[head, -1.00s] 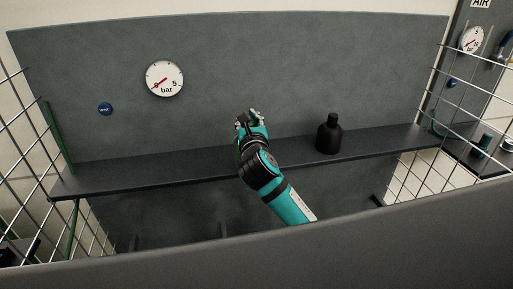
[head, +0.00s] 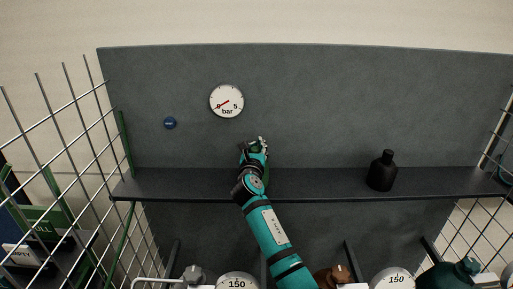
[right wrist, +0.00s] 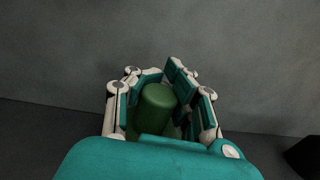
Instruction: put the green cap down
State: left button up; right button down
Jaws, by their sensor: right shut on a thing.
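The green cap (right wrist: 158,105) is a green cylinder between the fingers of my right gripper in the right wrist view. My right gripper (head: 255,149) is shut on it. In the head view the gripper is over the dark shelf (head: 320,184), in front of the grey back panel, to the right of and below the round bar gauge. The cap hardly shows there, and I cannot tell whether its underside touches the shelf. My left gripper is not in view.
A black bottle (head: 382,172) stands on the shelf to the right. The shelf between gripper and bottle is clear. The bar gauge (head: 227,101) and a blue button (head: 170,123) are on the back panel (head: 350,105). Wire mesh (head: 75,150) closes the left side.

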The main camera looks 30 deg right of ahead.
jog(key=shift+f, duration=0.5)
jog(key=c, duration=1.2)
grip_release()
jog(key=b+v, duration=0.2)
jog(key=v, duration=1)
